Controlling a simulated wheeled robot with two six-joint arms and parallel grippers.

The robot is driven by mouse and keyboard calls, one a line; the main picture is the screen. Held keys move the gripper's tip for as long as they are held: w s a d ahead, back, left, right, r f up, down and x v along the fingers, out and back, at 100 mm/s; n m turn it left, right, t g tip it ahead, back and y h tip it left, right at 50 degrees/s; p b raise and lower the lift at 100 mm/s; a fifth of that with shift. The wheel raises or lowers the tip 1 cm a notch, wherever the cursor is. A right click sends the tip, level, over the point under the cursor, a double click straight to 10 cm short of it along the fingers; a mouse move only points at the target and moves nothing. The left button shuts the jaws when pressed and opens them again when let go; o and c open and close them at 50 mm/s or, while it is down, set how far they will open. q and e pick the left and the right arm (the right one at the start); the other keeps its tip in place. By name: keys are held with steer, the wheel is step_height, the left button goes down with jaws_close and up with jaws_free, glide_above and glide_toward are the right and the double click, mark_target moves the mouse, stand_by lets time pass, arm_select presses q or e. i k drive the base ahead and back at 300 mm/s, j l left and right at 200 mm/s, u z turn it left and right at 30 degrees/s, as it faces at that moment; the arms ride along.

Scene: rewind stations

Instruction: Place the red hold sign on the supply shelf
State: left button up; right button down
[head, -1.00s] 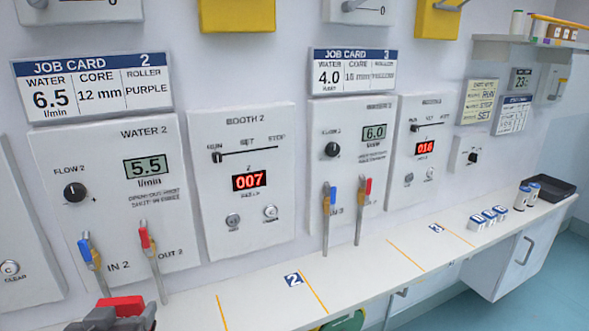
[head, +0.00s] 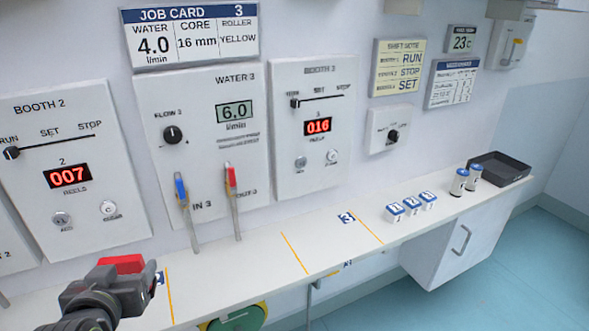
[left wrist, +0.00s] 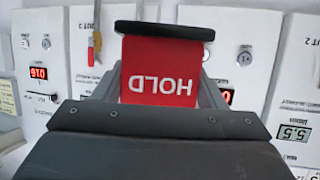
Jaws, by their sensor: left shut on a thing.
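My left gripper (head: 128,280) is at the lower left of the head view, shut on the red hold sign (head: 121,263). It is held above the counter near booth 2. In the left wrist view the red hold sign (left wrist: 158,72) fills the space between the fingers, with its white HOLD lettering upside down and its black base (left wrist: 165,30) at the top. The supply shelf is not clearly in view now; at most a sliver shows at the top right edge of the head view. My right gripper is not in view.
A long white counter (head: 270,270) runs along the wall under the booth panels. Two valve levers stand up at Water 3 (head: 232,200). Several small labelled blocks (head: 411,207), two cylinders (head: 459,182) and a black tray (head: 500,168) are at its far right. Teal floor (head: 500,265) is clear.

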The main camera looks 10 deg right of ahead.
mark_target(441, 200)
steer(key=i+l, duration=0.1)
steer(key=l, duration=0.5)
steer(key=i+l, duration=0.1)
steer(key=l, duration=0.45)
steer(key=i+l, duration=0.1)
steer(key=l, duration=0.5)
steer(key=i+l, duration=0.1)
steer(key=l, duration=0.45)
steer(key=i+l, duration=0.1)
steer(key=l, duration=0.5)
steer(key=i+l, duration=0.1)
steer(key=l, duration=0.45)
steer(key=i+l, duration=0.1)
steer(key=l, duration=0.5)
steer(key=i+l, duration=0.1)
steer(key=l, duration=0.25)
steer(key=i+l, duration=0.15)
steer(key=l, duration=0.25)
steer(key=i+l, duration=0.1)
steer(key=l, duration=0.25)
steer(key=i+l, duration=0.15)
steer(key=l, duration=0.2)
